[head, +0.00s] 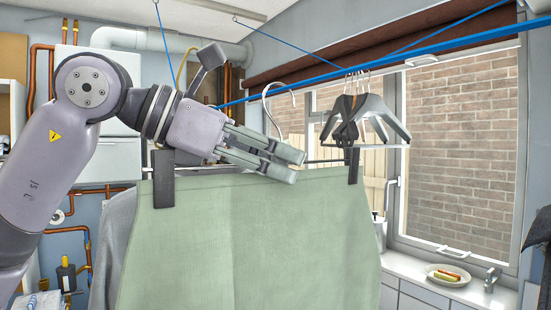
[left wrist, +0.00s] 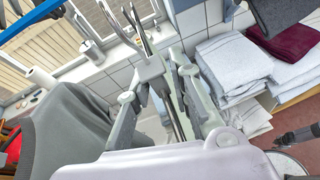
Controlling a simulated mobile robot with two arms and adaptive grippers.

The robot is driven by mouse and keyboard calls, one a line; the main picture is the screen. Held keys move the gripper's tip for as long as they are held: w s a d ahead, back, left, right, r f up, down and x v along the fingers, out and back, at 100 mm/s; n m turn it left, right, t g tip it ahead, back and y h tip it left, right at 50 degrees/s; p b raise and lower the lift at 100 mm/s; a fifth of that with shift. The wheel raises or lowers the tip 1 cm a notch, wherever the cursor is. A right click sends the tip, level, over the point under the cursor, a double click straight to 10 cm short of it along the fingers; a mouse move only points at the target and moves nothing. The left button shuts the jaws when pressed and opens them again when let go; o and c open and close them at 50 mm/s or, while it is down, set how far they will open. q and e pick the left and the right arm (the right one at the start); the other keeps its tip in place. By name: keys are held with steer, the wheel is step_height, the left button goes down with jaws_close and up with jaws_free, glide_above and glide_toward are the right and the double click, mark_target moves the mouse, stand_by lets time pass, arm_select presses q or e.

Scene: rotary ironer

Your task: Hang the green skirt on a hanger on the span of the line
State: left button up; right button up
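The green skirt (head: 250,240) hangs spread out below a clip hanger in the head view. Two dark clips (head: 163,180) grip its top edge. The hanger's metal hook (head: 280,97) rises above my left gripper, and also shows in the left wrist view (left wrist: 133,20). My left gripper (head: 297,166) has its fingers closed around the middle of the hanger, over the skirt's top edge. The blue line (head: 450,64) crosses at about the hook's height; I cannot tell whether they touch. My right gripper is not in view.
Several dark hangers (head: 365,115) hang from the line on the right, close to the hook. A window (head: 460,150) is behind, with a plate of food (head: 449,275) on its sill. Folded towels (left wrist: 235,65) lie at the right in the left wrist view.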

arm_select(q)
steer(key=o, duration=0.4)
steer(key=shift+s, duration=0.1)
steer(key=v, duration=1.2)
